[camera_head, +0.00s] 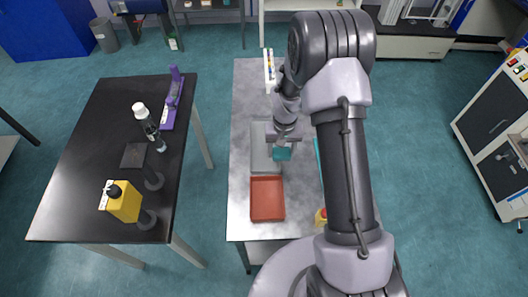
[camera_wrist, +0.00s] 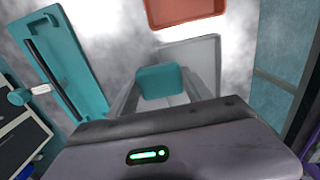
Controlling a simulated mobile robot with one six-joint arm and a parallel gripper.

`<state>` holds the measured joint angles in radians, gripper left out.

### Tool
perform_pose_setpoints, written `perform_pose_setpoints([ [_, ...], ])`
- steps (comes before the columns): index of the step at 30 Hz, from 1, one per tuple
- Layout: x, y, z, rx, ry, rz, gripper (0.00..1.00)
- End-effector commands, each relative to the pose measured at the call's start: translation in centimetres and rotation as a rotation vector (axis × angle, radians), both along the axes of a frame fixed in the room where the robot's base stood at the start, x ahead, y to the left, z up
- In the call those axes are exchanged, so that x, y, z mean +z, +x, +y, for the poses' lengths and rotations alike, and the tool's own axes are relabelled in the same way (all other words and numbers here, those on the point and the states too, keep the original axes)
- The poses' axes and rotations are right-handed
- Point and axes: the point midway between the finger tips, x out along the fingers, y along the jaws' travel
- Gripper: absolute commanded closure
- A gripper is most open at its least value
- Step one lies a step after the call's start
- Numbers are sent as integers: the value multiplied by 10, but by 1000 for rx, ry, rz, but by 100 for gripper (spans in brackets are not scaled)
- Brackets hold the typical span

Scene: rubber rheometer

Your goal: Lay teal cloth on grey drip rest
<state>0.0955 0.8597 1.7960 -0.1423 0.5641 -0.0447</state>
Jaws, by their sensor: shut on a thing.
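The teal cloth (camera_head: 282,155) is a small folded block between the fingers of my gripper (camera_head: 282,146). In the wrist view the teal cloth (camera_wrist: 161,79) shows between the two fingertips of my gripper (camera_wrist: 160,92). The grey drip rest (camera_head: 261,157) is a shallow grey tray on the bench; the wrist view also shows the grey drip rest (camera_wrist: 205,55) behind the cloth. The cloth overlaps the tray's right part in the head view. I cannot tell how far above it the cloth is. My gripper hides part of the tray.
A red tray (camera_head: 267,199) lies next to the grey one, on the near side of the bench (camera_head: 240,218). A teal holder (camera_wrist: 66,62) lies to the side, partly hidden by my arm in the head view. A black table (camera_head: 92,170) with bottles stands at left, across a gap.

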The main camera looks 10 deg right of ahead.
Motion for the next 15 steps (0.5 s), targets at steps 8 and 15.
perform_pose_setpoints([
  [8,-8,29,52,1,0,0,86],
  [15,-43,29,52,0,-1,1,86],
])
